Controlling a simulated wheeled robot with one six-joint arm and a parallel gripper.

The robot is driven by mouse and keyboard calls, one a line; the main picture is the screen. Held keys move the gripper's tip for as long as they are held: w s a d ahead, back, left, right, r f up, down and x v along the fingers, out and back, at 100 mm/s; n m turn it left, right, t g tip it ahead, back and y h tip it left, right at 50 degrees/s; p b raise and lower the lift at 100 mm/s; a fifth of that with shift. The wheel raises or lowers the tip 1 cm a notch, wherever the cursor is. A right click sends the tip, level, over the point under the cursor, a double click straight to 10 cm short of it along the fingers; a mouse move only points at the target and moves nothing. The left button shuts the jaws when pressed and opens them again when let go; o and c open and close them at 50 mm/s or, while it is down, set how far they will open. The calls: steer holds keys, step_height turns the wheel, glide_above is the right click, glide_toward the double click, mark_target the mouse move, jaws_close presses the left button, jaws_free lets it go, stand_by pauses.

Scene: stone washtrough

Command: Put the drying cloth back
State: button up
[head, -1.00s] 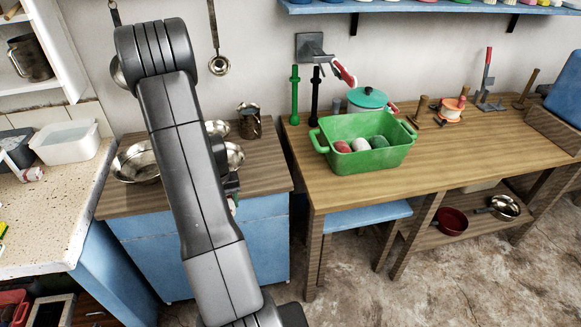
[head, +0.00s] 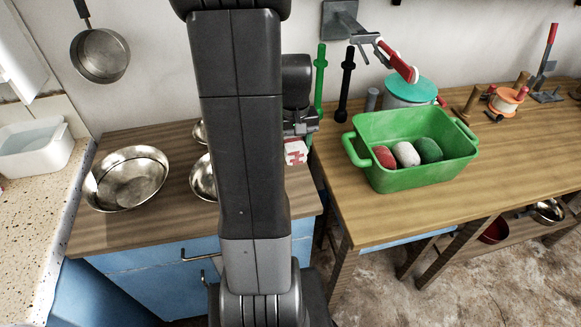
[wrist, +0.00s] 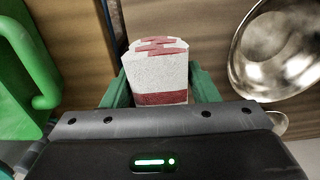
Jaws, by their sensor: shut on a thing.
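The drying cloth (wrist: 158,72) is a white folded bundle with red stripes. My gripper (wrist: 158,92) is shut on it, with a green finger on each side. In the head view the cloth (head: 295,152) hangs below the wrist, to the right of my arm, near where the low cabinet top meets the workbench. My arm hides part of the cabinet top. I cannot tell how high the cloth is above the wood.
Steel bowls (head: 127,178) stand on the cabinet top (head: 75,232). A green tub (head: 414,168) with red, white and green rolls stands on the workbench (head: 365,222). A pot with a teal lid (head: 410,90) is behind it. The bench's front strip is clear.

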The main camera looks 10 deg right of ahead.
mark_target(294, 179)
step_height(294, 179, down, 10)
steer(key=shift+s+r, duration=0.1)
steer(key=shift+r, duration=0.15)
steer(key=shift+f, duration=0.2)
steer(key=o, duration=0.9)
steer(key=shift+r, duration=0.15)
step_height(294, 179, up, 12)
steer(key=shift+r, duration=0.1)
